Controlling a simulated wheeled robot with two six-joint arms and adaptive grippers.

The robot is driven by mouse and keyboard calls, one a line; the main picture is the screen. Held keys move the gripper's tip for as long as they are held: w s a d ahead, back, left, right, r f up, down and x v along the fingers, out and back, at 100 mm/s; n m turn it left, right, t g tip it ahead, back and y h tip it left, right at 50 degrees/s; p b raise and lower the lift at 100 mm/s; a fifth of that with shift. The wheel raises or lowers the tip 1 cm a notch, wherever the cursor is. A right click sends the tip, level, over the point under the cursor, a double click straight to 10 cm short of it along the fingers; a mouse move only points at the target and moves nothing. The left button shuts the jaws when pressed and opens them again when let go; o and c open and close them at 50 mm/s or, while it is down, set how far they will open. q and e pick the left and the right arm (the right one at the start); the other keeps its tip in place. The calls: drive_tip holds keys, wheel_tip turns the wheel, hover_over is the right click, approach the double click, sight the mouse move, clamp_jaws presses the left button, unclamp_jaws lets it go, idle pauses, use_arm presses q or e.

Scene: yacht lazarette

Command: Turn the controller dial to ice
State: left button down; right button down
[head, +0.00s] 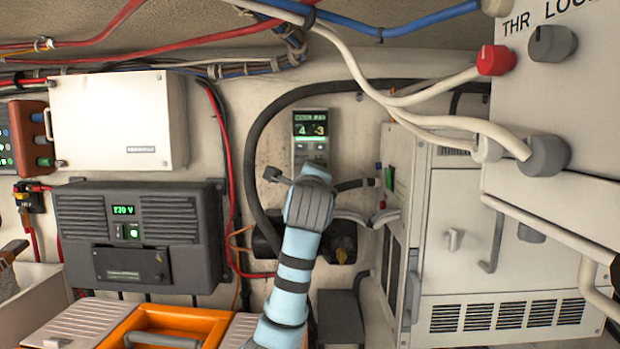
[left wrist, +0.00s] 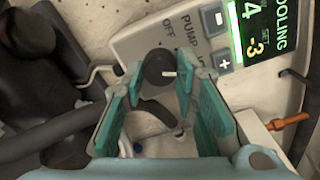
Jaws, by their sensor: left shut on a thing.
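The controller (head: 303,152) is a light grey panel on the wall, with a green-lit display (head: 310,126) that also shows in the left wrist view (left wrist: 262,30), reading COOLING, 4 and SET -3. Below its minus and plus buttons is a round black dial (left wrist: 157,68) with a white pointer mark, which points right in the left wrist view. My left gripper (left wrist: 168,80) is shut on the dial with teal fingers on either side. In the head view my left wrist hides the dial.
A thick black hose (head: 252,140) loops around the controller. A white cabinet (head: 455,240) stands at the right, and a dark inverter box (head: 140,235) hangs at the left. An orange toolbox (head: 170,320) sits below left. Red, blue and white cables run overhead.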

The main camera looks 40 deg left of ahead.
use_arm(q)
drive_tip(key=shift+f, duration=0.15)
drive_tip(key=c, duration=1.3)
unclamp_jaws()
drive_tip(key=v, duration=1.2)
drive_tip(key=shift+s, duration=0.1)
